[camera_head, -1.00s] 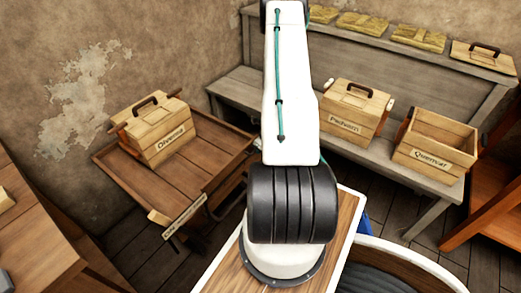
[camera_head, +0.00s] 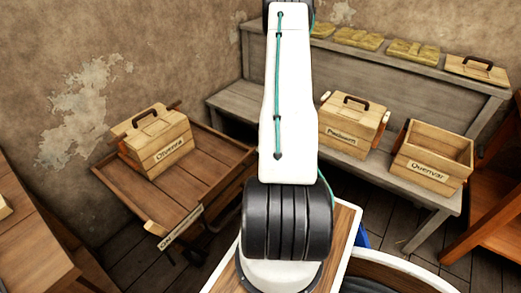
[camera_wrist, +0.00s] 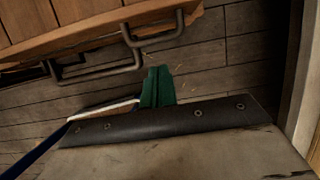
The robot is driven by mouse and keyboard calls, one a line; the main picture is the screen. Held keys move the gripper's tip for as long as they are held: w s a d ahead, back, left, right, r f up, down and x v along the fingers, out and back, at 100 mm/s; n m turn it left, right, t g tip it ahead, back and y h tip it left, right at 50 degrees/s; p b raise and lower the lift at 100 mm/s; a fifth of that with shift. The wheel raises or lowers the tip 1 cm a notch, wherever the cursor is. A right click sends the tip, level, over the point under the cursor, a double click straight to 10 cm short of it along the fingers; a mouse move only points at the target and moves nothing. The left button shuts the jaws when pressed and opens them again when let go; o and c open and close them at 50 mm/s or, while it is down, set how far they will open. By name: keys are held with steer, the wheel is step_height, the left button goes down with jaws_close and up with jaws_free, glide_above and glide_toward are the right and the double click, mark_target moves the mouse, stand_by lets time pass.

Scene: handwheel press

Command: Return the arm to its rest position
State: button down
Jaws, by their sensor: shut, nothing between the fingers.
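My white arm link with a green cable (camera_head: 290,95) rises through the middle of the head view from a black ribbed joint. The upper arm runs out of the top of that picture, so my gripper is not visible there. In the wrist view my gripper (camera_wrist: 157,85) shows as green fingers pressed together, with nothing between them. It hangs over dark floor planks, close to dark metal handles (camera_wrist: 125,65) on a wooden piece. I cannot tell whether it touches them.
A wooden cart (camera_head: 200,165) at left carries a closed, labelled crate (camera_head: 155,140). A grey bench (camera_head: 235,100) at the back holds a closed crate (camera_head: 352,123) and an open crate labelled Quenvar (camera_head: 432,155). Several yellowish blocks (camera_head: 360,41) and a handled lid (camera_head: 477,68) lie on the shelf above.

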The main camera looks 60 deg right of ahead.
steer(key=shift+w+r, duration=0.15)
steer(key=shift+r, duration=1)
steer(key=shift+w+r, duration=0.15)
steer(key=shift+r, duration=0.95)
steer(key=w+a+r+n+g+y, duration=0.1)
steer(key=w+a+r+n+y, duration=0.15)
steer(key=a+r+n, duration=0.85)
steer(key=w+a+r+n+g+y, duration=0.1)
steer(key=a+r+n+y, duration=0.2)
steer(key=a+r+n, duration=0.75)
steer(key=s+a+r+n+h, duration=0.2)
steer(key=s+a+r+n, duration=0.5)
steer(key=a+r, duration=0.3)
steer(key=s+a+r+n+h, duration=0.3)
steer(key=s+a+r+n, duration=0.4)
steer(key=a+r, duration=0.4)
steer(key=shift+s+a+r+n, duration=0.15)
steer(key=shift+a+n, duration=0.6)
steer(key=shift+a, duration=0.45)
